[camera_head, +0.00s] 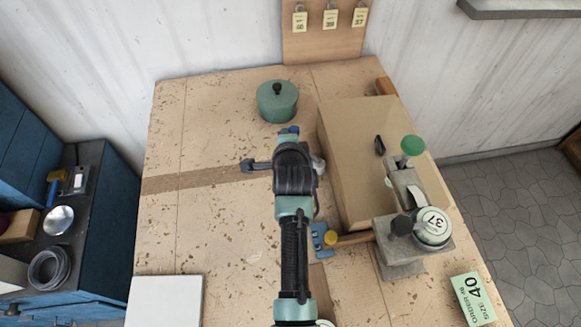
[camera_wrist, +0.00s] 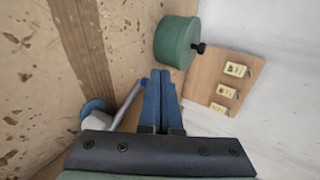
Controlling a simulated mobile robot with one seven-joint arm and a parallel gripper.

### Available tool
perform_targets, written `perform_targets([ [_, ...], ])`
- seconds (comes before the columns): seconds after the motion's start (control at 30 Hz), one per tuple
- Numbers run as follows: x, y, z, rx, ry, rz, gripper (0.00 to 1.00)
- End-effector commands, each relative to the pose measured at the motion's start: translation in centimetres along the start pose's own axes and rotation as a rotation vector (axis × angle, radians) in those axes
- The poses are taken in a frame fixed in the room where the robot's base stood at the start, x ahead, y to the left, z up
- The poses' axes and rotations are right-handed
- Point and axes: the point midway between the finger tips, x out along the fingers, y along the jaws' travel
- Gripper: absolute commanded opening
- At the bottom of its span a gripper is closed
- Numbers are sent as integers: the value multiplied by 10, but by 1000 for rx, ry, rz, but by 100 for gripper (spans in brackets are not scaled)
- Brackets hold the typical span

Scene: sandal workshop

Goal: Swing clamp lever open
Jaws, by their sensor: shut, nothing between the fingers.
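The clamp (camera_head: 398,255) stands at the right of the workbench, with a grey metal base and upright. A lever with a green round knob (camera_head: 412,145) rises from its far end; whether it is open or shut I cannot tell. A round disc marked 37 (camera_head: 433,222) sits on the clamp. My gripper (camera_head: 289,130) is over the middle of the bench, well left of the green knob and apart from it. In the wrist view its blue fingers (camera_wrist: 160,78) are together and empty. The clamp is not recognisable in the wrist view.
A cardboard-coloured block (camera_head: 350,140) stands between my gripper and the clamp. A green lidded pot (camera_head: 277,105) is beyond my gripper, with a tag board (camera_head: 325,45) behind. An order card 40 (camera_head: 473,298) lies near right. The bench's left side is mostly clear.

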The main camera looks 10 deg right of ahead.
Motion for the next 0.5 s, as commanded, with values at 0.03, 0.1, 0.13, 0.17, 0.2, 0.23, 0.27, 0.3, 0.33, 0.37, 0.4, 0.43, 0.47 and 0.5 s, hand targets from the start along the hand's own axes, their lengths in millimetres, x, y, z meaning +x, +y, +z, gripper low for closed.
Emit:
perform_targets([
  [0.03, 4, -1, -1, 1, -1, -1, 0],
  [0.1, 6, -2, -3, 1, -1, 0, 0],
  [0.13, 7, -3, -4, 1, -1, -1, 0],
  [0.17, 8, -4, -5, 1, -1, -1, 0],
  [0.2, 9, -5, -5, 1, -1, -1, 0],
  [0.23, 10, -5, -6, 1, -1, -1, 0],
  [0.27, 11, -6, -7, 1, -1, 0, 0],
  [0.3, 12, -6, -8, 1, -1, 0, 0],
  [0.33, 12, -6, -8, 1, -1, 0, 0],
  [0.37, 12, -7, -9, 0, -1, 0, 0],
  [0.4, 13, -8, -9, 0, -1, 0, 0],
  [0.43, 13, -8, -10, 0, -1, -1, 0],
  [0.47, 13, -8, -10, 0, -1, -1, 0],
  [0.5, 14, -9, -10, 0, -1, -1, 0],
])
